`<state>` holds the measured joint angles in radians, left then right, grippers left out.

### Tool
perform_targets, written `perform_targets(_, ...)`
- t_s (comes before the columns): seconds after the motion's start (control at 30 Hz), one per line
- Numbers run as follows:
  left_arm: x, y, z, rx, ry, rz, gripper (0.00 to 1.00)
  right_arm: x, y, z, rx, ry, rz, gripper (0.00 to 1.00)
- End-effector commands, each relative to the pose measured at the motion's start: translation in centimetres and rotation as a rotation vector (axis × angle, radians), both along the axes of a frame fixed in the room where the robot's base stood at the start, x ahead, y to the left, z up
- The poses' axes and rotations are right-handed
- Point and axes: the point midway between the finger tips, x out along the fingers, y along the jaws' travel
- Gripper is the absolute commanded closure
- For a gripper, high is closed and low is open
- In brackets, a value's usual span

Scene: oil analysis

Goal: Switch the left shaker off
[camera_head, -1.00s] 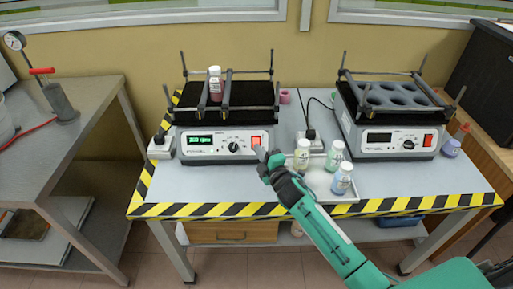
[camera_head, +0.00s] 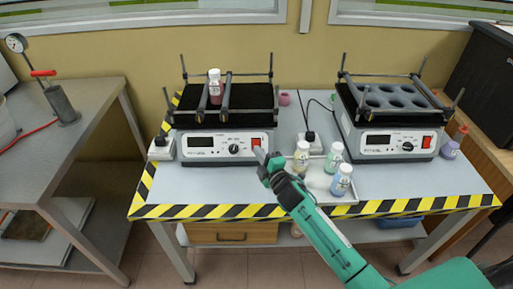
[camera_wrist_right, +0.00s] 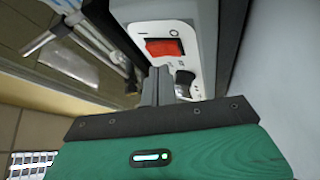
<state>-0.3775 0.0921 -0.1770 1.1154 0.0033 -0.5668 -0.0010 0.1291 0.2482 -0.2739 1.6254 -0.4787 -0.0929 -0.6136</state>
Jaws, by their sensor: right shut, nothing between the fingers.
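The left shaker (camera_head: 196,145) stands on the table with a black platform on top. Its display (camera_head: 200,141) is dark. Its red switch (camera_head: 257,142) is at the right of the front panel, and a dark knob (camera_head: 234,149) is beside it. My right gripper (camera_head: 262,155) is shut and empty, with its tips close to the red switch; I cannot tell from the head view if they touch. In the right wrist view the red switch (camera_wrist_right: 164,48) shows just beyond the shut fingers (camera_wrist_right: 158,75). My left gripper is not in view.
The right shaker (camera_head: 390,145) stands to the right with a dark display. Several capped bottles (camera_head: 340,180) stand on a white tray (camera_head: 318,192) right of my gripper. A bottle (camera_head: 214,88) sits on the left shaker's platform. The table front is clear at left.

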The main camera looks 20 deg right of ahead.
Motion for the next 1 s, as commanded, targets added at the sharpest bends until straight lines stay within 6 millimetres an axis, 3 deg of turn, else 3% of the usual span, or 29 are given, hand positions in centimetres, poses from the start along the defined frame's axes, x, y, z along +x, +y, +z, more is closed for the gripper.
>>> perform_targets(0.27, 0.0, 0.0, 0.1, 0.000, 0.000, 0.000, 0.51, -0.1, 0.0, 0.0, 0.000, 0.000, 0.000, 1.00)
perform_targets(0.7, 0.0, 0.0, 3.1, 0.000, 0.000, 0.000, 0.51, -3.2, 0.9, 2.5, 0.001, 0.002, -0.001, 1.00)
perform_targets(1.0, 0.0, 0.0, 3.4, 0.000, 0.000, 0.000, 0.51, -4.0, 1.1, 2.8, 0.000, 0.000, -0.001, 1.00)
